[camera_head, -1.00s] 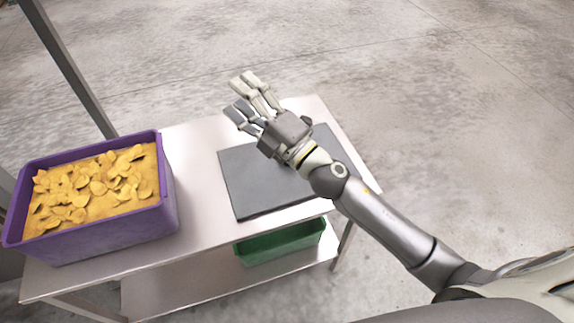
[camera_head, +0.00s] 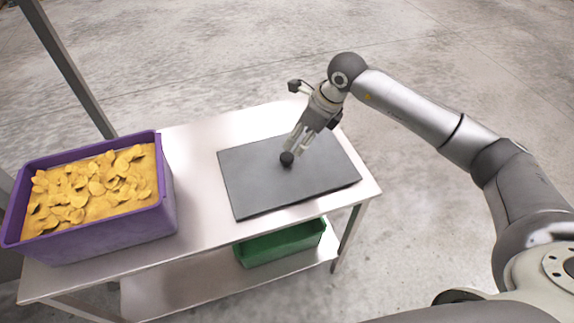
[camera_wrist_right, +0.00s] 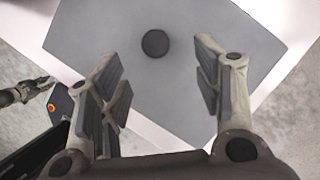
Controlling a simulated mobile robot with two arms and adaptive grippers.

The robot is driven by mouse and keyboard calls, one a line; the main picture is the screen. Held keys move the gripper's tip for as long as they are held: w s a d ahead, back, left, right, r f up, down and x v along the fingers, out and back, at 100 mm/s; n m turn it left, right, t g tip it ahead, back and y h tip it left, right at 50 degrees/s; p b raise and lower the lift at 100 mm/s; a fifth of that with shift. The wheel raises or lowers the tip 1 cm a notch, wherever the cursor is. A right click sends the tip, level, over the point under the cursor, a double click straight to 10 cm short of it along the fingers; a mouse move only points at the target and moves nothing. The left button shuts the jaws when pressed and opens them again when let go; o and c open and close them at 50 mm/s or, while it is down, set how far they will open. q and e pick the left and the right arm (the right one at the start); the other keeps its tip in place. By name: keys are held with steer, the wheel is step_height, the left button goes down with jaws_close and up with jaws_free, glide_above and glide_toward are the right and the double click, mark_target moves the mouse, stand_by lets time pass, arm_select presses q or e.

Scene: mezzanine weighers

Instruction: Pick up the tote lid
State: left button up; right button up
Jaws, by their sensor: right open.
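The tote lid (camera_head: 270,190) is a flat dark grey rectangle lying on the right half of the metal table. A round black knob (camera_head: 287,158) stands on its middle. My right gripper (camera_head: 293,150) points down over the lid, its fingertips close to the knob. In the right wrist view, the lid (camera_wrist_right: 200,25) fills the upper middle. The knob (camera_wrist_right: 155,43) shows between and beyond the open fingers of my right gripper (camera_wrist_right: 162,85), with clear gaps on both sides.
A purple tote (camera_head: 110,232) full of yellow chips stands on the left of the metal table (camera_head: 195,160). A green bin (camera_head: 282,244) sits on the lower shelf (camera_head: 190,285). A grey post (camera_head: 70,65) rises behind the table. Bare concrete floor lies around.

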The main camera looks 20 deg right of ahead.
mark_target(287, 156)
steer(key=x, duration=0.4)
steer(key=shift+a+f, duration=0.25)
steer(key=shift+f, duration=0.1)
steer(key=shift+p+x, duration=0.65)
steer(key=shift+x, duration=1.95)
steer(key=shift+s, duration=0.2)
steer(key=c, duration=1.3)
